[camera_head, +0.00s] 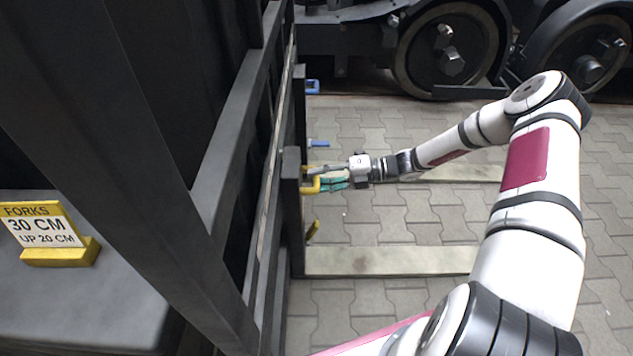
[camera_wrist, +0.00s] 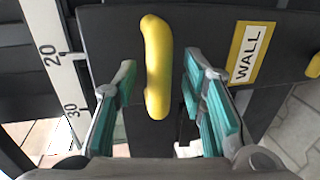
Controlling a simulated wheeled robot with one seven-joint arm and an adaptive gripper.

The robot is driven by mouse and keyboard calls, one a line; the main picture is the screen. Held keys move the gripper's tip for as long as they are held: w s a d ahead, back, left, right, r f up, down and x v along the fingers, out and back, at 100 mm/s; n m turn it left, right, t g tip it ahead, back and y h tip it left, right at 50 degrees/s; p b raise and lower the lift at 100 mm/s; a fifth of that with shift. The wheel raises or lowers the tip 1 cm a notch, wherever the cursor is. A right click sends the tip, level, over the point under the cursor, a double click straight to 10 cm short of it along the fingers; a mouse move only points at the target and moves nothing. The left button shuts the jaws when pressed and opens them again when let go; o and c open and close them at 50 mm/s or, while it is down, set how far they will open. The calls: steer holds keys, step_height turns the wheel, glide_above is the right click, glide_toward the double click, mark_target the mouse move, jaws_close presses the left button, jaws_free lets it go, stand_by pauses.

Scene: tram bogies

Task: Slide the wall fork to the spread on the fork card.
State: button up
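The wall fork's dark plate (camera_wrist: 215,30) carries a WALL label (camera_wrist: 248,53) and a yellow bar handle (camera_wrist: 156,65). In the head view the yellow handle (camera_head: 309,182) is on the dark upright, partly hidden by my gripper (camera_head: 333,180). In the wrist view my gripper (camera_wrist: 158,88) is open, its teal-padded fingers on either side of the handle, with gaps visible on both sides. The yellow fork card (camera_head: 42,230) stands at the left and reads FORKS 30 CM, UP 20 CM.
A white scale (camera_wrist: 52,60) marked 20 and 30 runs beside the plate. Blue handles (camera_head: 313,87) sit farther back. Pale tines (camera_head: 390,261) extend right over the paving. Wheels (camera_head: 450,50) stand at the back. A dark frame post (camera_head: 110,130) fills the left.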

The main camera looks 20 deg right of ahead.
steer(key=shift+w+a, duration=0.2)
steer(key=shift+a, duration=0.3)
jaws_close()
steer(key=shift+s, duration=0.1)
steer(key=s+a+p, duration=0.3)
steer(key=s+p, duration=0.3)
steer(key=s, duration=0.3)
steer(key=shift+s+f, duration=0.15)
steer(key=shift+s, duration=0.1)
